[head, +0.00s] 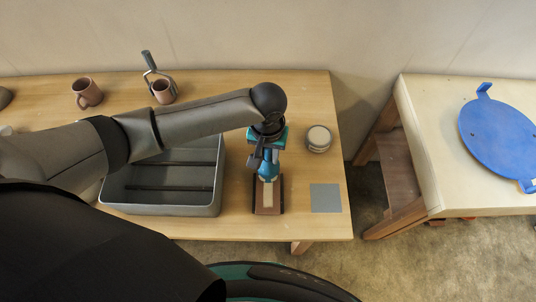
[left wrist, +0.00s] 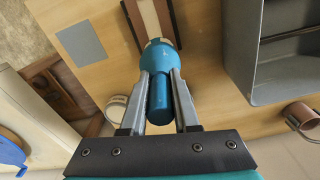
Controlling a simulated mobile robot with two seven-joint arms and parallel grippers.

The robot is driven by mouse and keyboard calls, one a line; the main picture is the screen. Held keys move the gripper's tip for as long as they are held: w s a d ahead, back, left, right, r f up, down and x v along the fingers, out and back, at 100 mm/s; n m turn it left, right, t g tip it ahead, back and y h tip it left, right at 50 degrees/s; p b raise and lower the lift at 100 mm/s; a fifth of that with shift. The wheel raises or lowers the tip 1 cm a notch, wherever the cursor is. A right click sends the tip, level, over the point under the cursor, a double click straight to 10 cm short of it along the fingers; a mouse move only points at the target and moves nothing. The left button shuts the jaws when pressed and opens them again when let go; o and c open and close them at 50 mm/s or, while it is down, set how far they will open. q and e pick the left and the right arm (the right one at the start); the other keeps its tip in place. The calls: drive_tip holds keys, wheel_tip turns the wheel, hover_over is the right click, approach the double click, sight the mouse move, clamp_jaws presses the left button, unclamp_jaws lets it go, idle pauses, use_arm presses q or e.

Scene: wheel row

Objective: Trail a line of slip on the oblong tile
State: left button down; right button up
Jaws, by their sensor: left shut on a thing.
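My left gripper (head: 266,158) is shut on a blue slip trailer (head: 268,168), a rounded bulb with a pale collar at its far end. The tile also shows at the top of the left wrist view (left wrist: 137,18). The bulb hides the trailer's tip, so I cannot tell whether it touches the tile. My right gripper is not in view.
A grey metal tray (head: 165,209) stands close left of the tile, and a grey square (head: 326,198) lies to its right. A pale-topped jar (head: 319,138) is behind that. Mugs (head: 87,93) stand at the back. A separate table holds a blue disc (head: 500,130).

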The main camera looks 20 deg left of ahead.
use_arm(q)
drive_tip(key=shift+f, duration=0.75)
drive_tip(key=shift+f, duration=0.25)
drive_tip(key=shift+s+d, duration=0.15)
drive_tip(key=shift+s, duration=0.4)
drive_tip(key=shift+s+d, duration=0.15)
drive_tip(key=shift+s, duration=0.35)
wheel_tip(320, 180, up, 2)
drive_tip(key=shift+w+r, duration=0.1)
drive_tip(key=shift+r, duration=0.05)
